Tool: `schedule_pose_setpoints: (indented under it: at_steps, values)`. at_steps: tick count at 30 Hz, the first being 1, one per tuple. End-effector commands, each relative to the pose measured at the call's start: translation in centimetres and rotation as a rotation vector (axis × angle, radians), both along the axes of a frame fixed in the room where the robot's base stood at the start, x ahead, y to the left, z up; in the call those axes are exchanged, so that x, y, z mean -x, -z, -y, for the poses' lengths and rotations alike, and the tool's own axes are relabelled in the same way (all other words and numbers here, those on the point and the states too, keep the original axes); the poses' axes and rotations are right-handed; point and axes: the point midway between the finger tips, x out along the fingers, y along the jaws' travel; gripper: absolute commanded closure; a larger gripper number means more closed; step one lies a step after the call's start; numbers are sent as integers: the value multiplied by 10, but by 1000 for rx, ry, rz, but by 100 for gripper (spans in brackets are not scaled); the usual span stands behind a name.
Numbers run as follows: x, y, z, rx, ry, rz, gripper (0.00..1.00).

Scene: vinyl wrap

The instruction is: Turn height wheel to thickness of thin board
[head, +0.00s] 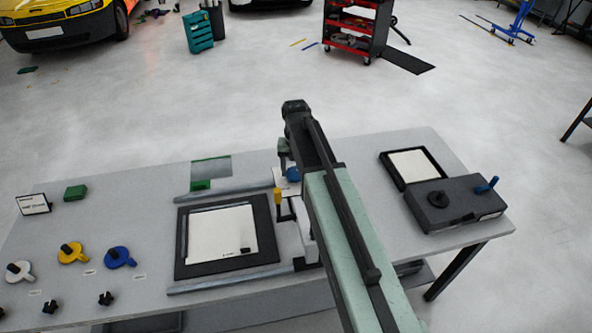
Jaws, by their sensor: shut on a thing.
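My arm reaches out over the table, and my gripper (286,160) points down at its far end. It is shut at a small blue wheel (293,174), which looks like the height wheel. The arm partly hides this contact. The wheel sits on a bench device with a white body (304,238) and a yellow-topped post (278,196), beside my arm. Left of it, a pale flat sheet or board (222,232) lies in a black frame (187,264). I cannot tell which board is the thin one.
At right are a black tray (388,172) with a pale sheet and a dark box (460,212) with a knob and blue handle.

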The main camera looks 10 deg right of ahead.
Motion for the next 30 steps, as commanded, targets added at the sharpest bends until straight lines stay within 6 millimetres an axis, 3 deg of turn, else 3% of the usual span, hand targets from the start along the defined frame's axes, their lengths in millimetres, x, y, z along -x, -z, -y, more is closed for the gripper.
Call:
schedule_pose_setpoints:
  at_steps: [9, 26, 27, 28, 30]
  values:
    - [0, 0, 0, 1, -122, -1, 80]
    - [0, 0, 0, 1, -147, -1, 80]
    - [0, 0, 0, 1, -147, -1, 28]
    - [0, 0, 0, 1, -147, -1, 20]
    - [0, 0, 0, 1, -147, -1, 17]
